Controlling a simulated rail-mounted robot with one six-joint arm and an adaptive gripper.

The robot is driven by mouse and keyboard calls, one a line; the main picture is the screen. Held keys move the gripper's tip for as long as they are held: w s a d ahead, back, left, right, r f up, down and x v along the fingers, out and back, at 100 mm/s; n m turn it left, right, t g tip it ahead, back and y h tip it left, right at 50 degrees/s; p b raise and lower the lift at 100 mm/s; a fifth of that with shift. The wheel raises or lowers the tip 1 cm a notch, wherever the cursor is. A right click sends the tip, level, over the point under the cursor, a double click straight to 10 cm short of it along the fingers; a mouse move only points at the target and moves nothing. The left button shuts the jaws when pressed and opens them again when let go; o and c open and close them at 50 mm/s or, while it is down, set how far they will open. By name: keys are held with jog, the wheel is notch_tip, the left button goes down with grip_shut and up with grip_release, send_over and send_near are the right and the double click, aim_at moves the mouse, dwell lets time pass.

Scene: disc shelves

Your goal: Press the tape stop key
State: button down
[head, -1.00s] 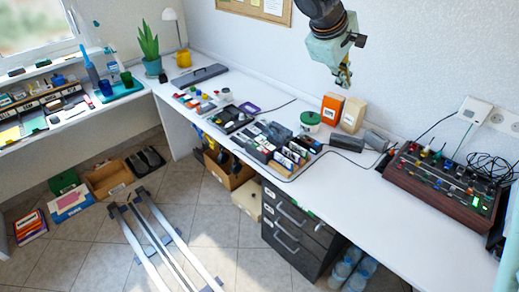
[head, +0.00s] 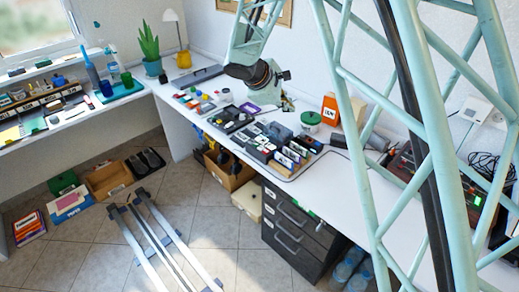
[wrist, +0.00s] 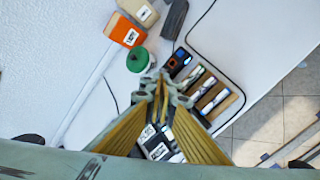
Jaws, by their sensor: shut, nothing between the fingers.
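A dark device with pale labelled parts (head: 262,137), perhaps the tape player, sits on the white desk near the middle of the head view. In the wrist view a dark object with white labels (wrist: 158,151) shows below my fingertips, partly hidden by the fingers. The stop key cannot be singled out in either view. My gripper (head: 287,104) is over the back of the desk, behind the device. In the wrist view my gripper (wrist: 162,82) is shut, with its fingertips together and empty, apart from the labelled object in the picture.
A row of cassettes (wrist: 211,92) stands beside the device. A green-lidded jar (wrist: 138,60) and an orange box (wrist: 126,31) stand close by. A black cable (wrist: 238,82) curves over the desk. A control panel (head: 474,199) is at the right, partly behind my arm.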

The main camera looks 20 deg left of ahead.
jog(key=s+a+f+n+t, duration=0.1)
jog(key=a+f+n, duration=0.2)
jog(key=a+f, duration=0.6)
jog(key=shift+s+a+n+b, duration=0.35)
jog(key=shift+s+a+n, duration=0.05)
jog(key=shift+a, duration=0.3)
jog(key=shift+f, duration=0.1)
jog(key=shift+f, duration=0.2)
jog(key=b, duration=0.2)
send_over(261, 148)
jog(key=shift+s+f, duration=0.1)
jog(key=shift+f, duration=2.8)
jog(key=shift+f+b, duration=1.25)
jog(key=shift+f, duration=0.05)
jog(key=shift+f+b, duration=0.7)
jog(key=shift+f, duration=0.15)
jog(key=shift+r, duration=0.8)
jog(key=shift+r+p, duration=0.15)
jog(key=shift+p, duration=0.15)
